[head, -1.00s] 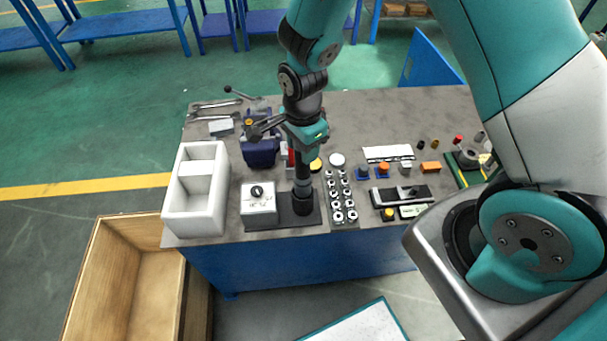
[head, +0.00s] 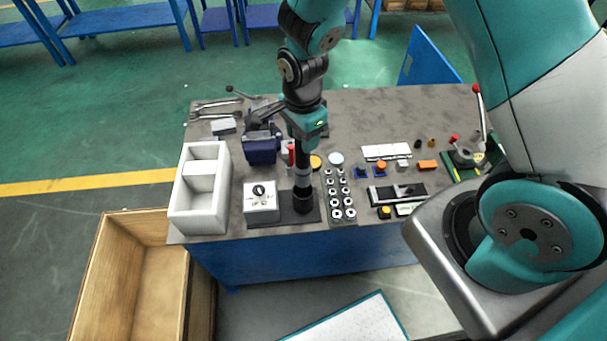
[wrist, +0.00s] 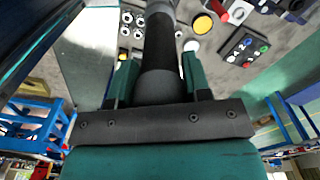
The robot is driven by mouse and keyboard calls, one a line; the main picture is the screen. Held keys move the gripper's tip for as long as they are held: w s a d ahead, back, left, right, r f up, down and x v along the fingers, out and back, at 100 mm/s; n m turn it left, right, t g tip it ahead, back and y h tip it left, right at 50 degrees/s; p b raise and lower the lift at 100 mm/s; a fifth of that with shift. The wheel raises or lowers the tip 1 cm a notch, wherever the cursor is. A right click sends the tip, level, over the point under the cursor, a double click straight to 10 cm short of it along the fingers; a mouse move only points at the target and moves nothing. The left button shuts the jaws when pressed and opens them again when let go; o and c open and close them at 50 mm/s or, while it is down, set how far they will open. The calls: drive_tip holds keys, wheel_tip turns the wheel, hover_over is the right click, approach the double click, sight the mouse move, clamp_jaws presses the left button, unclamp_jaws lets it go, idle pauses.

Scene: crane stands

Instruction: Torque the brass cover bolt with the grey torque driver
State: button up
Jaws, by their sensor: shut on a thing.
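The torque driver (head: 303,172) is upright, dark with a grey band. My gripper (head: 304,138) is shut on its upper part. It also shows in the wrist view as a dark shaft (wrist: 160,50) between my teal fingers (wrist: 158,80). The driver's lower end is at a black base plate (head: 262,217); I cannot tell whether it is seated in the holder or just above it. I cannot make out the brass cover bolt with certainty.
A white two-part bin (head: 205,225) and a white box with a black knob (head: 260,203) stand left of the driver. A blue vise (head: 262,150) is behind. A rack of several sockets (head: 341,216) is close on the right. A wooden crate (head: 95,265) is on the floor.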

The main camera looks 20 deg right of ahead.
drive_tip(key=shift+r+p, duration=1.35)
drive_tip(key=shift+r, duration=0.55)
